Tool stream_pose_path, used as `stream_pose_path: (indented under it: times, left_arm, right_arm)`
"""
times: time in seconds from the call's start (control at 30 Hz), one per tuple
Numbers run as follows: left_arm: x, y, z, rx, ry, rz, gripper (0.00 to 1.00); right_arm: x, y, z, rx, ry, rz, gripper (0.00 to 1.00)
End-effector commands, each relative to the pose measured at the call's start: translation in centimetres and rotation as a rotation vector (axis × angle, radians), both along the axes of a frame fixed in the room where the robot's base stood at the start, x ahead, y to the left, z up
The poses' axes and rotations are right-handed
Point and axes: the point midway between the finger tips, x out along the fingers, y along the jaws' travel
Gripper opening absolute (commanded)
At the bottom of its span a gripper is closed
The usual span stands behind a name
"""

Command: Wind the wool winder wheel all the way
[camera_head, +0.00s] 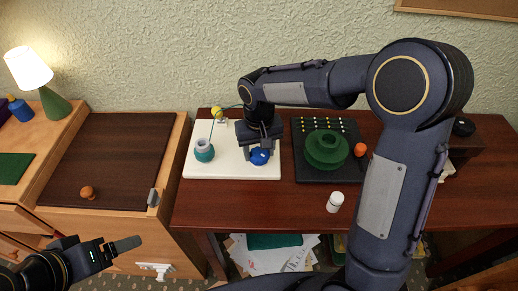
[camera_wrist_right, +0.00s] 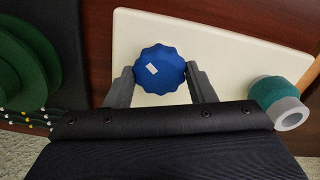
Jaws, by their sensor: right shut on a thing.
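The wool winder is a white board (camera_head: 232,171) on the dark red table. It carries a blue scalloped wheel (camera_head: 259,157), a teal wool spool (camera_head: 204,151) and a yellow piece (camera_head: 216,112) at the back. My right gripper (camera_head: 258,153) reaches down over the board and is shut on the blue wheel. In the right wrist view the wheel (camera_wrist_right: 160,70) sits between the two fingers, with a small white label on its top. The spool (camera_wrist_right: 279,100) is beside the gripper there. My left gripper (camera_head: 122,245) is empty, low at the left, away from the winder; its finger gap is unclear.
A black board (camera_head: 308,174) with a green wheel (camera_head: 327,149) and an orange knob (camera_head: 360,149) is right of the winder. A white bottle (camera_head: 335,202) stands near the table's front. A lamp (camera_head: 30,72) stands at far left. My right arm covers much of the right side.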

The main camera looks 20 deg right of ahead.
Motion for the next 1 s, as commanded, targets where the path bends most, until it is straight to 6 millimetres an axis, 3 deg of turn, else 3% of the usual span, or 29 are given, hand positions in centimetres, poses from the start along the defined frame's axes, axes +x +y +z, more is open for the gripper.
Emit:
stream_pose_path:
  times: [0.13, 0.17, 0.33, 0.67, 1.0]
  left_arm:
    - [0.0, 0.0, 0.0, 0.000, 0.000, 0.000, 0.79]
    - [0.0, 0.0, 0.0, 0.000, 0.000, 0.000, 0.79]
    - [0.0, 0.0, 0.0, 0.000, 0.000, 0.000, 0.79]
    - [0.0, 0.0, 0.1, 0.000, 0.000, 0.000, 0.79]
    - [0.0, 0.0, 0.8, 0.000, 0.000, 0.000, 0.79]
  right_arm:
    - [0.1, 0.0, 0.1, 0.000, -0.002, 0.001, 0.27]
    - [0.1, 0.0, 0.1, 0.000, -0.002, 0.001, 0.51]
    - [0.0, 0.0, 0.0, 0.000, -0.002, 0.001, 0.71]
    - [0.0, 0.0, 0.5, 0.000, -0.002, 0.001, 0.71]
    - [0.1, 0.0, 6.0, 0.002, -0.004, 0.001, 0.71]
